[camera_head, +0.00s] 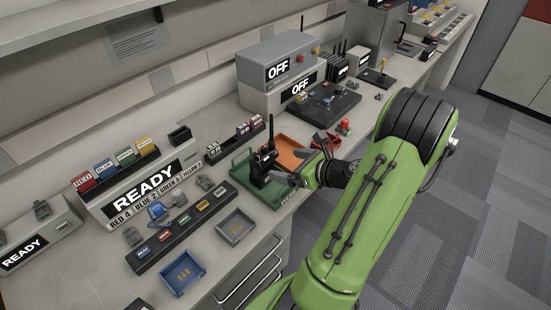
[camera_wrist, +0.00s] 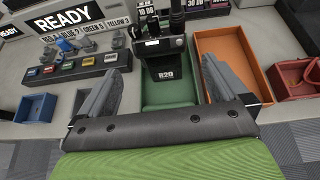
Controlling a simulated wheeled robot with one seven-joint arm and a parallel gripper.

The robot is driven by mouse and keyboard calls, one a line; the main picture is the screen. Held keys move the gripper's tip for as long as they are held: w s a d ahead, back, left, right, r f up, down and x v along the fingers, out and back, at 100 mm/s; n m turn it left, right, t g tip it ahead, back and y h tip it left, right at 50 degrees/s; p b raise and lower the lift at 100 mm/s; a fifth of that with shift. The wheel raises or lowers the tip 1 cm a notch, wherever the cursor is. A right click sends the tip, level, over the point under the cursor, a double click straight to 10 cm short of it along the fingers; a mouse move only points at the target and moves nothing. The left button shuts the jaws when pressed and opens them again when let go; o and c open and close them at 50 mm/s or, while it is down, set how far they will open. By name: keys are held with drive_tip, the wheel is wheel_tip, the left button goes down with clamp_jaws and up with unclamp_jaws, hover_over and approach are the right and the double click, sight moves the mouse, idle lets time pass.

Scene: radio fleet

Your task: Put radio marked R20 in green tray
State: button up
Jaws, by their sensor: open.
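The black radio (camera_wrist: 167,62) stands upright in the green tray (camera_wrist: 166,94), and its label reads R20 in the wrist view. In the head view the radio (camera_head: 262,165) with its antenna rises from the green tray (camera_head: 247,190). My gripper (camera_wrist: 162,88) is open, with its two grey fingers apart on either side of the tray's near part and nothing between them. The radio stands just beyond the fingertips, and I see no contact. In the head view my gripper (camera_head: 287,181) is at the tray's right side, and its fingers partly overlap the radio's area.
An orange tray (camera_wrist: 232,60) sits right of the green one, with a red tray (camera_wrist: 289,78) further right. A blue tray (camera_head: 182,274) and a grey tray (camera_head: 236,228) are at the left front. A READY station (camera_head: 140,190) stands behind the connector strip (camera_head: 185,230).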

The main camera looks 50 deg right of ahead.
drive_tip(key=w+a+r+n+g+y, duration=0.1)
drive_tip(key=a+r+n+g, duration=0.25)
drive_tip(key=a+n, duration=0.65)
drive_tip(key=w+a+r+n+g+y, duration=0.15)
drive_tip(key=a+n+g, duration=0.25)
drive_tip(key=a+n, duration=0.55)
drive_tip(key=s+a+r+n+h, duration=0.1)
drive_tip(key=s+a+r+n, duration=0.2)
drive_tip(key=s+n, duration=0.3)
drive_tip(key=s+a+r+n+h, duration=0.2)
drive_tip(key=s+a+r+n, duration=0.2)
drive_tip(key=n, duration=0.6)
drive_tip(key=s+r, duration=0.1)
drive_tip(key=s, duration=0.1)
drive_tip(key=shift+s, duration=0.35)
drive_tip(key=shift+a, duration=0.1)
wheel_tip(320, 180, up, 4)
drive_tip(key=p, duration=0.4)
drive_tip(key=shift+r, duration=0.1)
